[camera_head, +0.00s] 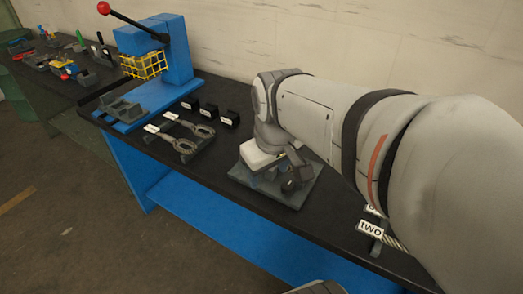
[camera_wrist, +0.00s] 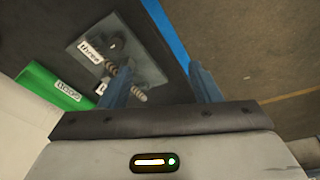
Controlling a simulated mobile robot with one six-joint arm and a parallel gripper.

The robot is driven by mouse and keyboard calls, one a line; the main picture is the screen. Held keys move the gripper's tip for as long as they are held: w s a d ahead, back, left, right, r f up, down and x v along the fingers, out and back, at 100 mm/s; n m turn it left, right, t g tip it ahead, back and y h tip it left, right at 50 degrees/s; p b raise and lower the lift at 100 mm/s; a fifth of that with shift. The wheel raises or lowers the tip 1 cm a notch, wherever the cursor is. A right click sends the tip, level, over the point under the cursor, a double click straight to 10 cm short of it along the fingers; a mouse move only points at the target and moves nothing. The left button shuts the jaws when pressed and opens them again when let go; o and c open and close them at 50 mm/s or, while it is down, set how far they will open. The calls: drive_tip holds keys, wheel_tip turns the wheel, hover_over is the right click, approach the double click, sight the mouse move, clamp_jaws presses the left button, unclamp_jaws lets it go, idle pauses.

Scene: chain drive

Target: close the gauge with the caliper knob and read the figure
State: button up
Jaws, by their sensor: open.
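A grey base plate (camera_head: 297,201) lies on the bench below my wrist in the head view. A small dark round part (camera_head: 290,186), perhaps the caliper knob, shows on its front side. My arm covers much of this fixture, so the gauge jaws and any figure cannot be read. In the wrist view my gripper (camera_wrist: 161,78) is open, its two blue-grey fingers apart with dark bench surface between them. No knob shows between the fingers. Whether a finger touches anything cannot be told.
In the wrist view a grey plate (camera_wrist: 146,65) carries a "three" label and a ribbed piece beside the left finger; a green block (camera_wrist: 42,84) stands farther left. A blue press (camera_head: 178,65) and two link-shaped parts (camera_head: 197,128) are left. A "two" label (camera_head: 370,229) is right.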

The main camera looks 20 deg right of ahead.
sight(287, 185)
drive_tip(key=w+d+f+n+g+b, duration=0.1)
drive_tip(key=w+d+f+n+b, duration=0.1)
drive_tip(key=w+d+f+b, duration=0.1)
drive_tip(key=w+d+f+n+b, duration=0.3)
drive_tip(key=f, duration=0.1)
drive_tip(key=w+d+f+n+g+b, duration=0.1)
drive_tip(key=w+d+f+n+b, duration=0.1)
drive_tip(key=w+d+f+b, duration=0.1)
drive_tip(key=shift+w+d+f+n+g+b, duration=0.3)
drive_tip(key=shift+w+d+f+n+b, duration=0.1)
drive_tip(key=shift+d+f+b, duration=0.15)
drive_tip(key=shift+d+f, duration=0.1)
wheel_tip(287, 185, down, 7)
drive_tip(key=shift+f+b, duration=0.15)
drive_tip(key=shift+b, duration=0.3)
drive_tip(key=shift+c, duration=0.4)
drive_tip(key=c, duration=0.9)
